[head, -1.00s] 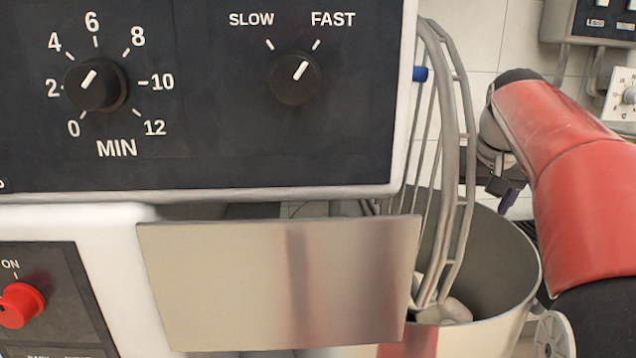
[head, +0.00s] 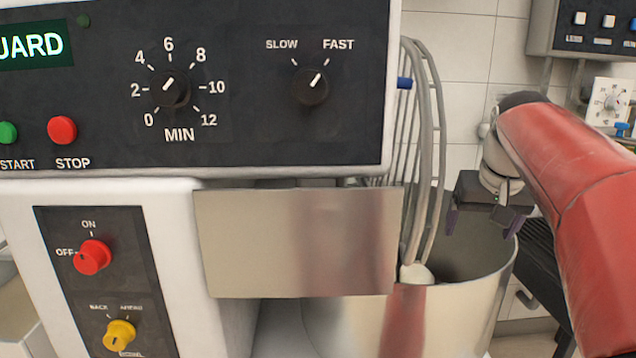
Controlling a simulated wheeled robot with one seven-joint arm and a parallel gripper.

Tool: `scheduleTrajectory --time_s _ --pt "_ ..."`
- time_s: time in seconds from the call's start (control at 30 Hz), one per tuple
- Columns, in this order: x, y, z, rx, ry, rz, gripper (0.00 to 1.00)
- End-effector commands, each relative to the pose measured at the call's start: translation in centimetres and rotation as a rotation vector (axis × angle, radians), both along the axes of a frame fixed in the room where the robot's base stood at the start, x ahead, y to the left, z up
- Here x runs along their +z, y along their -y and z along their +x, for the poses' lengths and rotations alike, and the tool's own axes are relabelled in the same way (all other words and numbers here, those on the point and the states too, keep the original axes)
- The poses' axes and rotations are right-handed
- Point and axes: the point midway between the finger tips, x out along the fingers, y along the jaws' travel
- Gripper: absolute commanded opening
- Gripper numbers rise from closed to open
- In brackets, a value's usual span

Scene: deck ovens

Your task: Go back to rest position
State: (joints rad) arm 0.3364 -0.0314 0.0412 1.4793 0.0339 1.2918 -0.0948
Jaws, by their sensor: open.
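My gripper (head: 480,232) is in the head view at the right, at the end of my red arm. It points down over the far side of the metal mixer bowl (head: 496,290), near the rim. Its two dark purple fingers are apart, with nothing seen between them. The wire bowl guard (head: 427,160) stands upright to the left of my gripper, with a gap between them in the picture.
The mixer's control panel (head: 240,100) fills the left, with a SLOW/FAST knob (head: 311,86) and a minute dial (head: 169,89). A metal plate (head: 298,243) juts below it. A dark control box (head: 590,30) is on the tiled wall at the upper right.

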Motion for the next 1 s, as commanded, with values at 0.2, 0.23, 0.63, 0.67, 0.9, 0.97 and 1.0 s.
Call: scheduleTrajectory --time_s 0.2,0.23,0.63,0.67,0.9,0.97,1.0 --pt "-1.4 -3.0 -3.1 0.032 0.012 -0.006 0.81" --pt "-1.7 -3.4 -3.6 0.038 0.016 -0.008 0.81" --pt "-10.9 -10.5 -15.8 0.15 0.067 -0.012 0.81" --pt "-11.8 -10.9 -16.7 0.161 0.072 -0.011 0.81" --pt "-16.8 -12.2 -20.9 0.202 0.09 -0.005 0.81" --pt "-17.1 -12.3 -21.1 0.204 0.091 -0.004 0.81" --pt "-17.2 -12.3 -21.2 0.204 0.09 -0.004 0.81"
